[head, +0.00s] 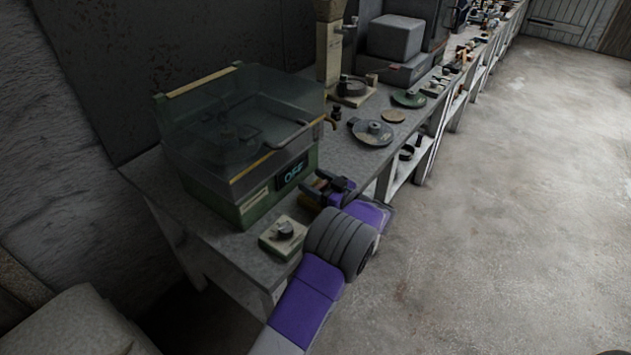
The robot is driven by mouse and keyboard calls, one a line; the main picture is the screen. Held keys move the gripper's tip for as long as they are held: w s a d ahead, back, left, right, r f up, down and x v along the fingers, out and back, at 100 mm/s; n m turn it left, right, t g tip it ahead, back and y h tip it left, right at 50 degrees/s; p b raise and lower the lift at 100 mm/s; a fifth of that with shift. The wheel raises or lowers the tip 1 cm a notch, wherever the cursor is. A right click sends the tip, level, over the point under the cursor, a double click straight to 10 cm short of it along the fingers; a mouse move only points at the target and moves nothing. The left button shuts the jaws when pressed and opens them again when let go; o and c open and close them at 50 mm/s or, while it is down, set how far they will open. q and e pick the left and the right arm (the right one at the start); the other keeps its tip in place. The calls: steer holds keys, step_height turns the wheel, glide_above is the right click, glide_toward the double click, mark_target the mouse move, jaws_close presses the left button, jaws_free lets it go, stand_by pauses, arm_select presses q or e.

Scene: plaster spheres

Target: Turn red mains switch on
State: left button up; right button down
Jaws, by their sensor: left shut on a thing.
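A green machine (240,212) with a clear, yellow-edged hood (240,115) stands on the near end of the grey bench. Its dark front display (293,172) reads OFF in light blue letters. My left gripper (318,188) is at the right end of the machine's front, just right of the display. It is shut on a small part there, which looks like the red mains switch, but the fingers hide nearly all of it. My purple and grey left arm reaches in from below. My right gripper is not in view.
A small box with a round knob (285,232) sits on the bench close left of my arm. Dark discs (372,132) and other tools line the bench (345,150) further back. The concrete floor (500,220) to the right is clear.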

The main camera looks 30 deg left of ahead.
mark_target(322, 187)
arm_select(q)
steer(key=m+t+p, duration=0.1)
steer(key=t, duration=0.1)
steer(key=m+t+p, duration=0.1)
steer(key=t, duration=0.1)
steer(key=shift+w+m+h, duration=0.15)
steer(key=shift+m+h, duration=0.15)
steer(key=shift+h, duration=0.1)
steer(key=shift+w+d+f+m+t+h+p, duration=0.15)
steer(key=shift+m+t+h, duration=0.35)
steer(key=shift+m+t, duration=0.35)
steer(key=shift+w+r+m+t+h+p, duration=0.15)
steer(key=shift+m+t+h, duration=0.4)
steer(key=shift+t, duration=0.5)
steer(key=shift+f, duration=0.1)
steer(key=o, duration=1)
steer(key=shift+c, duration=0.2)
steer(key=p+v, duration=0.1)
steer(key=v, duration=0.6)
steer(key=shift+s+d, duration=0.25)
steer(key=shift+s, duration=0.05)
